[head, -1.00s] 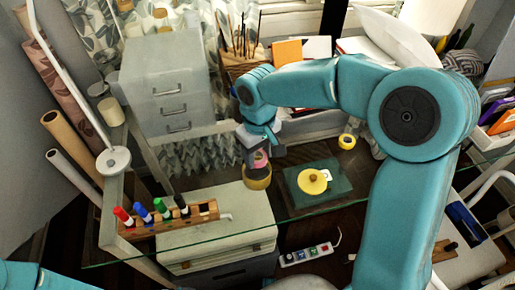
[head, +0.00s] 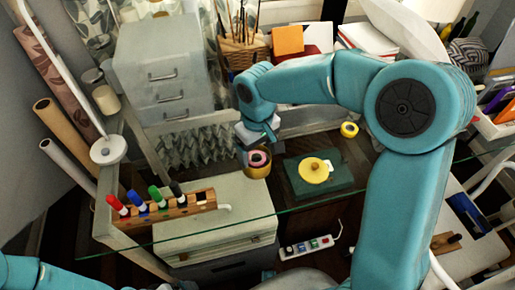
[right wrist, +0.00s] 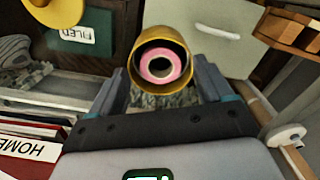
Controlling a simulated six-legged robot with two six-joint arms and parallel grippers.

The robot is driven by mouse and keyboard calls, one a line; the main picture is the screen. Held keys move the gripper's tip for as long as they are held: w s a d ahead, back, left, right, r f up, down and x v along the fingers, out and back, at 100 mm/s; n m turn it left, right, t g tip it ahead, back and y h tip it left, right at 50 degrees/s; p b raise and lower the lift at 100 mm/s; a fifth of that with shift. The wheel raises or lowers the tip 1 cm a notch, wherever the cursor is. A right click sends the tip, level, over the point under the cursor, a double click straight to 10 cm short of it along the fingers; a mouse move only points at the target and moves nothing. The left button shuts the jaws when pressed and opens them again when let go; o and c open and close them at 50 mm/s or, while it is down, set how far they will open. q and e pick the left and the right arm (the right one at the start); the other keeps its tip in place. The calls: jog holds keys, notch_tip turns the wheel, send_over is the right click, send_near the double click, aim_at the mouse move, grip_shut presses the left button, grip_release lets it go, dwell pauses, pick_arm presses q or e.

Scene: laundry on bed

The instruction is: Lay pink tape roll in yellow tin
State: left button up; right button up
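The yellow tin (head: 258,172) stands open on the glass desk, left of the dark green box. The pink tape roll (head: 258,158) lies inside it with its hole facing up. In the right wrist view the roll (right wrist: 159,66) sits within the tin's rim (right wrist: 150,35), apart from both fingers. My right gripper (head: 258,137) is just above the tin. In the right wrist view my right gripper (right wrist: 162,85) has its fingers spread and empty.
A yellow lid (head: 314,170) lies on the dark green box (head: 338,183). A yellow tape roll (head: 349,129) is behind it. A wooden marker rack (head: 165,210) stands at left front. Grey drawers (head: 165,75) and a pencil basket (head: 245,50) are at the back.

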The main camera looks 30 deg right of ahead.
notch_tip(320, 180, up, 16)
jog(key=p, duration=0.2)
jog(key=shift+r, duration=0.15)
dwell(0.6)
